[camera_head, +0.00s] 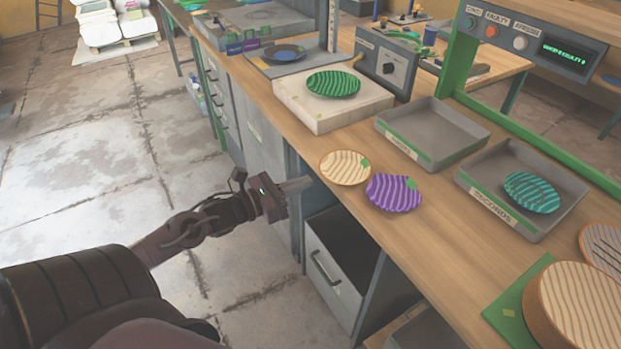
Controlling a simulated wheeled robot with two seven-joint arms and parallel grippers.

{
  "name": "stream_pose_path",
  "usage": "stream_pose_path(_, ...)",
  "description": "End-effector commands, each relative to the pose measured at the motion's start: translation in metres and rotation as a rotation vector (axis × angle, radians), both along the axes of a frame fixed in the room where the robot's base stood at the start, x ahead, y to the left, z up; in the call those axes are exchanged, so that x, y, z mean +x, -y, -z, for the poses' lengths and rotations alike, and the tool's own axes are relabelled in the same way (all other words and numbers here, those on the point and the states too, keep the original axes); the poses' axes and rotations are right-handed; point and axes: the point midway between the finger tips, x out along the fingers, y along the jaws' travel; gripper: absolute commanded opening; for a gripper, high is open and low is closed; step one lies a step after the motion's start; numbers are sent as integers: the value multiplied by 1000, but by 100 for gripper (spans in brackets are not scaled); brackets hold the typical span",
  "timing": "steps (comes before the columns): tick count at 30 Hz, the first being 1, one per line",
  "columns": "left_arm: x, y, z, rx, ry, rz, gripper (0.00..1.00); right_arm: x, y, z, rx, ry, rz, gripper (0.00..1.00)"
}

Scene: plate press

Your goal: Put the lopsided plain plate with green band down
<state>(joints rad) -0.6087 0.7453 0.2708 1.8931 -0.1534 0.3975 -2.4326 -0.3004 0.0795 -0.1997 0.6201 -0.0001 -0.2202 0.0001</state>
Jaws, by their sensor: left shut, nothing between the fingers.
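My left gripper (297,185) is shut and empty, over the floor side of the bench front, above an open drawer (335,280). I cannot pick out a plain plate with a green band. A cream wavy-striped plate (343,169) with a green patch and a purple wavy-striped plate (394,194) lie side by side on the bench, right of the gripper and apart from it. A green striped plate (333,83) lies on a pale block (318,115). A teal striped plate (531,192) lies in the tray marked SECONDS (490,207). My right gripper is not in view.
Another grey tray (430,130) stands empty behind the SECONDS tray. A dark blue plate (285,53) lies at the back. A large striped round piece (580,305) stands on a green mat (507,318). A control panel (530,42) stands behind. Bare bench (410,245) lies before the purple plate.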

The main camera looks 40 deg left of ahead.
Motion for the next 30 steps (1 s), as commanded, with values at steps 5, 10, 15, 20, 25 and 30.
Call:
stream_pose_path(5,18,7,-2,-1,2,-2,0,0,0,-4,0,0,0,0)
stream_pose_path(10,25,11,0,-1,1,1,0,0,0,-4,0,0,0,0)
stream_pose_path(15,26,12,0,-1,-1,0,0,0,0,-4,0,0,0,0)
stream_pose_path(20,26,12,0,-1,0,0,0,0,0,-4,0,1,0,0)
stream_pose_path(25,39,17,4,-1,4,3,0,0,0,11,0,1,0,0)
stream_pose_path(30,66,29,5,3,6,3,0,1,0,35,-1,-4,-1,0)
